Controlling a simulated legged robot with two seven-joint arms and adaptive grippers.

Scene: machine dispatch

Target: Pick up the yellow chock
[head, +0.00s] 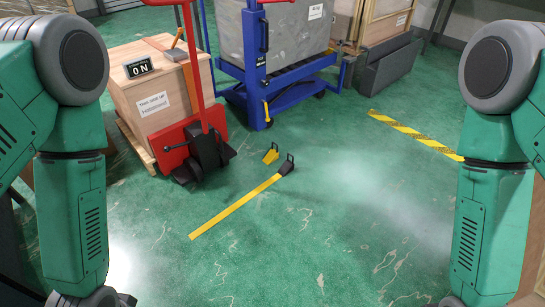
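A small yellow chock (271,156) with a dark handle lies on the green floor near the middle of the head view, in front of the blue cart. Close to its right is a dark chock-like piece (286,167) with a loop handle, at the far end of a yellow floor strip. My two arms hang at the left and right edges of the view. Both run out of the bottom of the picture, and neither gripper's fingers show. Nothing of mine is near the yellow chock.
A red pallet jack (196,140) stands by a wooden crate (140,97) on the left. A blue cart (265,90) carries a grey box (290,35) behind the chock. A yellow-black floor line (415,134) lies to the right. The floor (330,240) in front is clear.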

